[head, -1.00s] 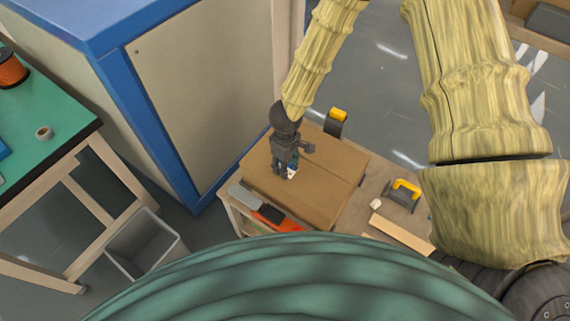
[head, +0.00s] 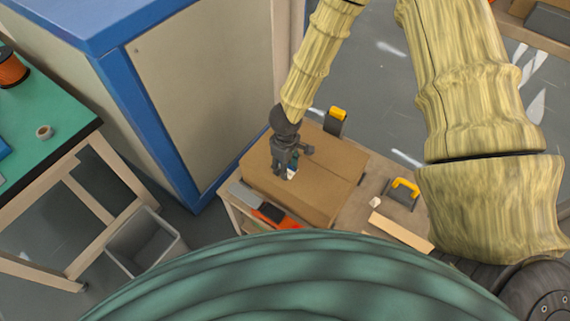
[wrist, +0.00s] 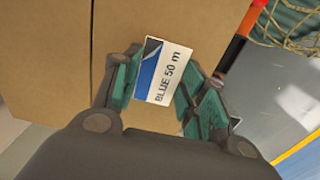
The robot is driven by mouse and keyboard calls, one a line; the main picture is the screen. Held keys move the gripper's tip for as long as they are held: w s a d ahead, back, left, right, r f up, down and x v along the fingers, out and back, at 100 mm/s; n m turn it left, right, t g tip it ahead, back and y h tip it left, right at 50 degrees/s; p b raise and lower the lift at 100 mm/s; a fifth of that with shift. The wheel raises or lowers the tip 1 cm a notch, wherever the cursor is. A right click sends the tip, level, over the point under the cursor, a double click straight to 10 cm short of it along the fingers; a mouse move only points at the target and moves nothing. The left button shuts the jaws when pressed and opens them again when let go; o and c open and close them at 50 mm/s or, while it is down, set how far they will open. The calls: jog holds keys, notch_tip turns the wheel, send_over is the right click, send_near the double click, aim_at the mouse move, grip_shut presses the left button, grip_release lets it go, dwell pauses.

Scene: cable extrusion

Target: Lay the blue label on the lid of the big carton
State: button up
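The blue label (wrist: 163,74) is a small flat card, white with a blue end and the text "BLUE 50 m". In the wrist view it lies face toward the camera between the two green-padded fingers of my gripper (wrist: 160,85). I cannot tell whether the fingers press on its edges or stand just beside them. The big brown carton (head: 325,180) is under my gripper (head: 286,172), and its lid fills much of the wrist view (wrist: 45,60). In the head view the label is only a white speck at the fingertips. Whether it touches the lid is not clear.
The carton stands on a wooden bench (head: 365,210). An orange-and-black tool (head: 275,215) lies by its front edge, a yellow-handled tool (head: 404,190) to the right, and a yellow-topped dark item (head: 336,120) behind. A blue-framed cabinet (head: 200,100) rises close on the left.

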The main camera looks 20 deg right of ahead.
jog(key=o, duration=0.5)
jog(key=shift+r, duration=0.1)
notch_tip(320, 180, up, 12)
jog(key=shift+f, duration=0.1)
dwell(0.4)
dwell(0.8)
